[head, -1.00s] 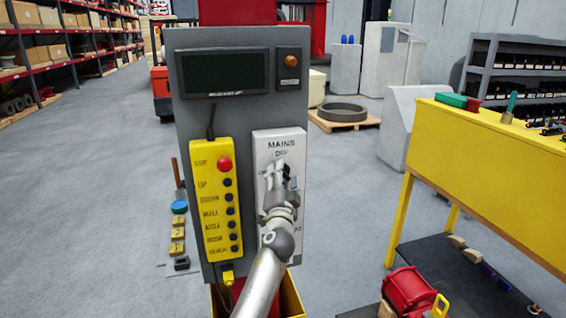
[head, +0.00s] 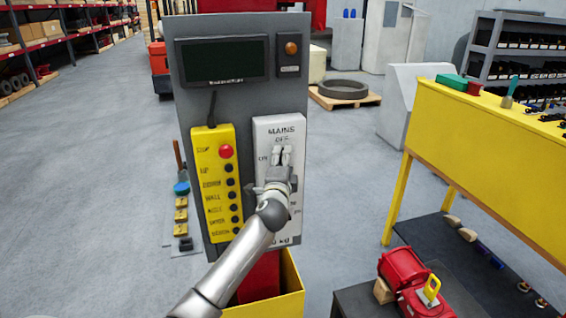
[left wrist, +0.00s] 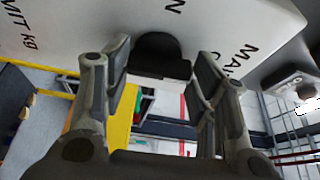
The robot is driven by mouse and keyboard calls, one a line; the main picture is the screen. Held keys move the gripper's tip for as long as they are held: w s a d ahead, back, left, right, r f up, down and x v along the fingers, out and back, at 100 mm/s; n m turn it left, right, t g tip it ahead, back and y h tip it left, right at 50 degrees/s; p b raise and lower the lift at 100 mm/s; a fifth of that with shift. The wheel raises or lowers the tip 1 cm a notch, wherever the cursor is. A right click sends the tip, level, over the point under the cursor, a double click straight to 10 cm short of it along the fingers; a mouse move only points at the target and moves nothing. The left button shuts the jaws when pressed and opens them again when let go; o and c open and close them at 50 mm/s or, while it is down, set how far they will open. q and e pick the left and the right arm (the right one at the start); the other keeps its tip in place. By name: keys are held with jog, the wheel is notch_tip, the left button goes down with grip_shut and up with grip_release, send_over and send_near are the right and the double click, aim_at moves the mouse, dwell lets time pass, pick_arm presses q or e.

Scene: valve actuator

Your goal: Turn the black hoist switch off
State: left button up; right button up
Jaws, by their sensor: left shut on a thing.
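The white mains panel (head: 294,121) is on the grey control box, with MAINS and OFF lettered at its top and ON at the left. My left gripper (head: 281,157) is at this panel, just below the OFF lettering, and covers the switch in the head view. In the left wrist view the black hoist switch (left wrist: 160,50) shows as a dark knob standing out from the panel. My left gripper (left wrist: 162,64) has its fingers on either side of the knob and is shut on it. The knob's exact pointing direction is hard to tell. My right gripper is not in view.
A yellow button pendant (head: 213,180) with a red stop button hangs left of the panel. A dark screen (head: 223,61) and an orange lamp (head: 291,47) are above. A yellow bench (head: 480,150) and a red machine (head: 403,270) stand at the right. Open floor is at the left.

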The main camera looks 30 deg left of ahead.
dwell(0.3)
pick_arm(q)
jog(key=o, duration=1)
jog(key=v, duration=1.2)
jog(key=shift+w, duration=0.1)
